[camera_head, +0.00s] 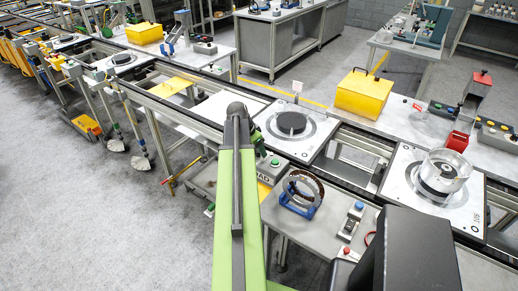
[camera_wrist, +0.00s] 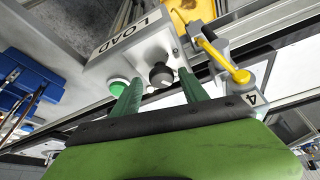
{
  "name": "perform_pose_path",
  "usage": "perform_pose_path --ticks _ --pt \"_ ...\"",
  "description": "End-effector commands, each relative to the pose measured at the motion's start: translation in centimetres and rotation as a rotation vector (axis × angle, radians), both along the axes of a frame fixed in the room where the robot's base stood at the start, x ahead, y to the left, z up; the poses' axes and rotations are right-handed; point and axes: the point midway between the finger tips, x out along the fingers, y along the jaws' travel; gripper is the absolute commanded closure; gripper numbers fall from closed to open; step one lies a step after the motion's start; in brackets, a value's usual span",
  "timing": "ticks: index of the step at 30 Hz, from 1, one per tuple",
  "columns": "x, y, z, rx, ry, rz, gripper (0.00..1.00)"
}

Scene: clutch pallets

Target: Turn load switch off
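The load switch is a black round knob (camera_wrist: 161,75) on a light grey control box marked LOAD (camera_wrist: 125,38). A green button (camera_wrist: 118,87) sits on the box left of the knob. My gripper (camera_wrist: 159,78) is open, with one green finger on each side of the knob in the wrist view. Gaps show between the fingers and the knob, and I cannot tell how deep the tips reach. In the head view, part of the LOAD box (camera_head: 275,176) shows right of my green arm, which hides its left part.
A yellow handle (camera_wrist: 222,55) stands close right of the knob in the wrist view. In the head view, a pallet with a black disc (camera_head: 291,122) lies behind the box, and a blue holder with a ring (camera_head: 300,205) stands to its right.

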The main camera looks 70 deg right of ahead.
Motion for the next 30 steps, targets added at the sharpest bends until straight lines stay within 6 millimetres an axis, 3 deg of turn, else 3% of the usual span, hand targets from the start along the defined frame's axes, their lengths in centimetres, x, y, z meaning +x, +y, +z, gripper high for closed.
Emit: perform_pose_path --ticks 2,11,12,13,15,18,30 --pt "0.0 0.0 0.0 0.0 0.0 0.0 0.61" --pt "-0.1 0.1 0.0 0.002 0.002 -0.001 1.0" --pt "-0.1 0.1 0.0 0.003 0.003 -0.002 1.0" --pt "0.0 -2.4 0.0 0.003 0.003 -0.006 1.0" --pt "-0.2 -0.8 0.0 0.001 0.002 -0.001 1.0" --pt "-0.3 -0.2 0.0 0.001 0.001 0.009 1.0" --pt "-0.6 0.4 -0.1 0.006 0.001 0.218 1.0"
